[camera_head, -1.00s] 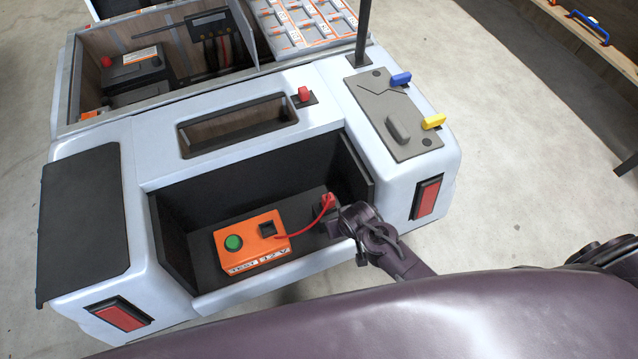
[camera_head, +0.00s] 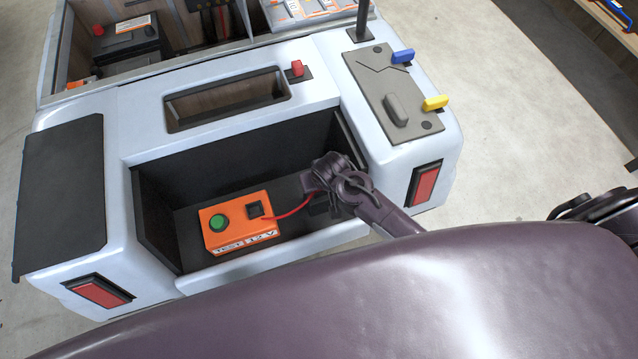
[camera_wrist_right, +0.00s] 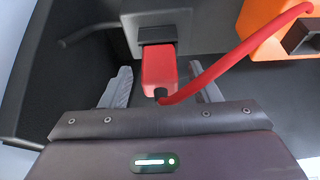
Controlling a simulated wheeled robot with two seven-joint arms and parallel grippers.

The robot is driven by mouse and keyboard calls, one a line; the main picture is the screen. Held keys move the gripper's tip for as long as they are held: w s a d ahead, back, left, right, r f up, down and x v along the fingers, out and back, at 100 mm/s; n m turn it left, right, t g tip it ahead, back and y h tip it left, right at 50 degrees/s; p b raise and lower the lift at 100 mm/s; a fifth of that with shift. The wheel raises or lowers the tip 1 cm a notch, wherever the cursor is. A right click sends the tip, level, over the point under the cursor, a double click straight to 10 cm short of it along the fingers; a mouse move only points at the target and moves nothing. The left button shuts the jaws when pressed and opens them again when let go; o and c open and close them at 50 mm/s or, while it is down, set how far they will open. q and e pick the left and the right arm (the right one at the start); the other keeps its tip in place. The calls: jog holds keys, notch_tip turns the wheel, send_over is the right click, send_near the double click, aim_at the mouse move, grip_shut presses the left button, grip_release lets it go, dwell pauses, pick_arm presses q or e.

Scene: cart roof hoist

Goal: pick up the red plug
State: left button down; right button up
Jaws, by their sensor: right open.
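The red plug (camera_wrist_right: 159,68) sits in a dark grey holder (camera_wrist_right: 155,22) in the right wrist view, with its cable end towards me. A red cable (camera_wrist_right: 238,54) runs from it to the orange test box (camera_wrist_right: 270,18). My right gripper (camera_wrist_right: 160,86) is open, with one finger on each side of the plug and a gap to both. In the head view my right gripper (camera_head: 314,186) is over the right part of the cart's recess and hides the plug. The orange test box (camera_head: 235,222) with its green button lies left of it. My left gripper is not in view.
The black recess is bounded by a side wall (camera_head: 350,140) on the right and a white front lip (camera_head: 270,264). A grey panel (camera_head: 393,105) with blue and yellow levers is above right. A red knob (camera_head: 297,68) stands behind the recess.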

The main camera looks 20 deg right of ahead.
grip_shut()
dwell(0.4)
